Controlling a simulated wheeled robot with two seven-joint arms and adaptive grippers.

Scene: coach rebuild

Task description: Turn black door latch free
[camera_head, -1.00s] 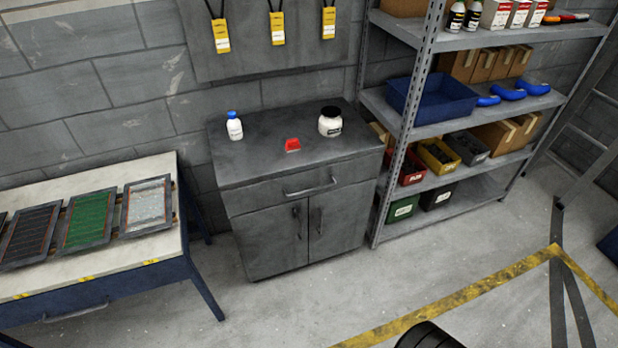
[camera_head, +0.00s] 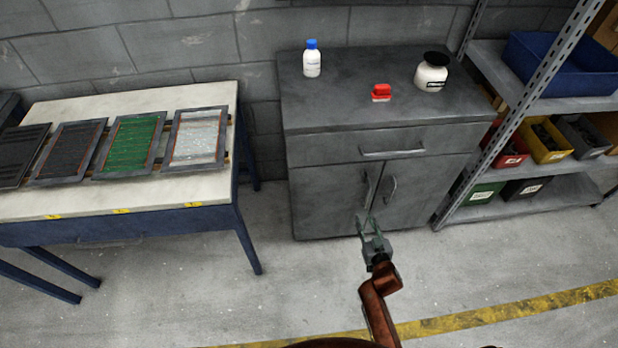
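A dark grey cabinet (camera_head: 330,193) stands against the wall, with a drawer on top and two shut doors below. Two upright dark handles, the left door handle (camera_head: 367,190) and the right door handle (camera_head: 390,189), sit near the middle seam; I cannot tell which one is the black latch. My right gripper (camera_head: 366,222) is in front of the lower doors, its fingers spread and empty, pointing at the cabinet just below the handles in the picture. It appears apart from the handles. My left gripper is out of view.
On the cabinet top stand a blue-capped bottle (camera_head: 312,62), a red object (camera_head: 381,92) and a white jar (camera_head: 432,74). A blue-legged table (camera_head: 150,102) with several panels is at left. A metal shelf (camera_head: 540,75) with bins is at right. The floor in front is clear.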

